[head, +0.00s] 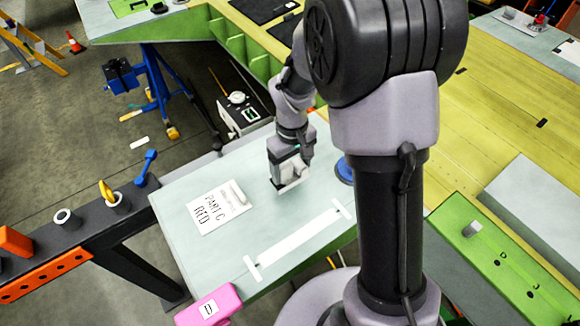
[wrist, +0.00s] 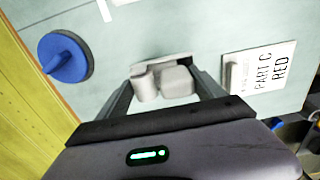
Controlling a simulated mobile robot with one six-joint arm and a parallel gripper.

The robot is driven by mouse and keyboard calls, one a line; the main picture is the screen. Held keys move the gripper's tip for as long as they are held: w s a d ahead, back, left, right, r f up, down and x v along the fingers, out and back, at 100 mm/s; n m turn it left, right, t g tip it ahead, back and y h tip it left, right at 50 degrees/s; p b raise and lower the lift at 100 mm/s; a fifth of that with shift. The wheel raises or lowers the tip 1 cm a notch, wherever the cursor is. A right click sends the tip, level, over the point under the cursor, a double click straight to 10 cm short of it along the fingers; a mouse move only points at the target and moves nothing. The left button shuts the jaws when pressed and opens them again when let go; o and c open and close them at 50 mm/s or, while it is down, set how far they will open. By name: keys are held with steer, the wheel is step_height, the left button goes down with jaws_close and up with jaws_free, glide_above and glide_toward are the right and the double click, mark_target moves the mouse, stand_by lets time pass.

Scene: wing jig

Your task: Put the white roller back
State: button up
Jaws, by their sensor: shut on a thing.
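My gripper (head: 289,184) is low over the pale blue-grey table (head: 190,253), pointing down. It is shut on a pale whitish object (wrist: 160,66), partly hidden by the jaws; I cannot tell for certain whether this is the white roller. In the wrist view the object's flat edge sticks out beyond the fingertips. A small white cylinder-like piece (head: 238,192) lies on the white card marked PART C RED (head: 207,212), left of my gripper. The card (wrist: 262,80) is right of my gripper in the wrist view. I cannot tell whether the held object touches the table.
A blue round knob (head: 345,170) stands on the table right of my gripper. A white strip (head: 297,241) with crossed ends lies nearer the front. A pink block (head: 208,306) is at the front corner. A dark rail (head: 85,228) with hooks is at left.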

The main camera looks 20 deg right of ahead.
mark_target(292, 174)
step_height(292, 174, down, 3)
steer(key=shift+w+f+b, duration=0.15)
steer(key=shift+b, duration=0.15)
steer(key=shift+w+f, duration=0.15)
steer(key=shift+f, duration=0.15)
steer(key=o, duration=1.3)
